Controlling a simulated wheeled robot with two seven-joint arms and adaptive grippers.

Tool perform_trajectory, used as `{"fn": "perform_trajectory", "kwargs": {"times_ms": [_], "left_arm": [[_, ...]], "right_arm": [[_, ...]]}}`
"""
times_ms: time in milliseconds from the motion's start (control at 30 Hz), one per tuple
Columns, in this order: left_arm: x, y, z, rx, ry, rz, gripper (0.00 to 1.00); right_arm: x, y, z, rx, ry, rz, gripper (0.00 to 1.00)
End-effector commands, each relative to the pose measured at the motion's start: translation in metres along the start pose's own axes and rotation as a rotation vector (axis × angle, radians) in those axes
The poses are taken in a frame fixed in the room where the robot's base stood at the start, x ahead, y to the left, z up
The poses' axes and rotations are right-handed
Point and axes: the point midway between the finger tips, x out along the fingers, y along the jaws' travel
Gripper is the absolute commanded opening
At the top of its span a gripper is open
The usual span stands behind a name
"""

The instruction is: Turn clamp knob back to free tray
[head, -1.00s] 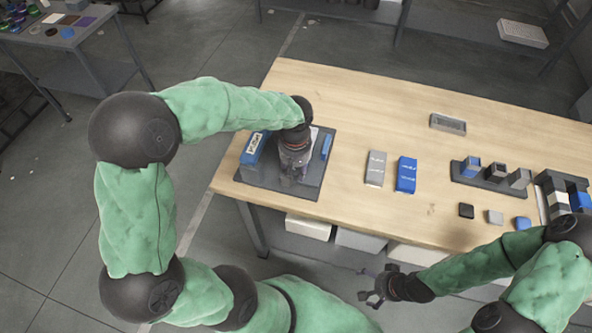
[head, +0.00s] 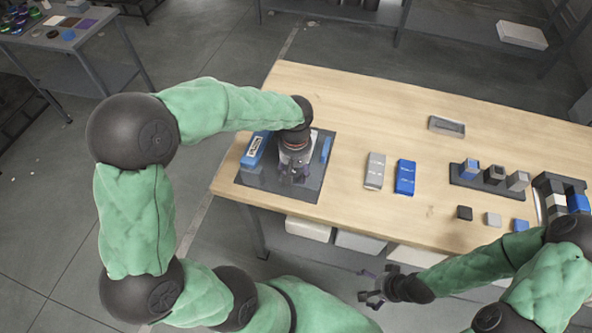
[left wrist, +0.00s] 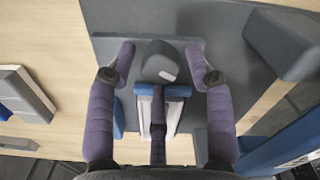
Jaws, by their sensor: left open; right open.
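My left gripper (head: 292,178) is over the dark base plate (head: 312,190) at the left end of the table, fingers pointing down. In the left wrist view, its purple fingers (left wrist: 161,62) are open on either side of a dark grey knob (left wrist: 158,60) with a pale mark. I see gaps between knob and fingers. Below the knob, a blue and white piece (left wrist: 176,92) shows behind the middle finger; I cannot tell whether it is the tray. The head view hides the knob behind the gripper. My right gripper (head: 366,286) is open and empty, off the table's front edge.
A blue labelled block (head: 253,149) and a blue strip (head: 326,150) flank my left gripper on the plate. Grey (head: 375,170) and blue (head: 405,177) boxes lie to the right. A grey tray-like box (head: 447,125) lies further back. Small blocks fill the right end.

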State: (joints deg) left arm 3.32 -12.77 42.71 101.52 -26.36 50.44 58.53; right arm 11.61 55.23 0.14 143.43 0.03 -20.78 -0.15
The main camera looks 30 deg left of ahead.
Motion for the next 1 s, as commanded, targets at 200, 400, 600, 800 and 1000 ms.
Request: {"fn": "perform_trajectory", "kwargs": {"times_ms": [200, 400, 600, 800, 1000], "left_arm": [[-0.021, 0.0, 0.0, 0.0, 0.0, 0.0, 0.53], [-0.036, 0.0, 0.0, 0.0, 0.0, 0.0, 0.53], [-0.051, 0.0, 0.0, 0.0, 0.0, 0.0, 0.53], [-0.059, 0.0, 0.0, 0.0, 0.0, 0.0, 0.53], [-0.058, 0.0, 0.0, 0.0, 0.0, 0.0, 0.53]], "right_arm": [[-0.015, -0.005, 0.001, 0.0, 0.0, 0.0, 0.97], [-0.026, -0.009, 0.001, 0.0, 0.0, 0.0, 0.97], [-0.037, -0.013, 0.001, 0.0, 0.0, 0.0, 0.97], [-0.042, -0.015, 0.002, 0.0, 0.0, 0.0, 0.97], [-0.041, -0.015, 0.002, 0.0, 0.0, 0.0, 0.97]]}}
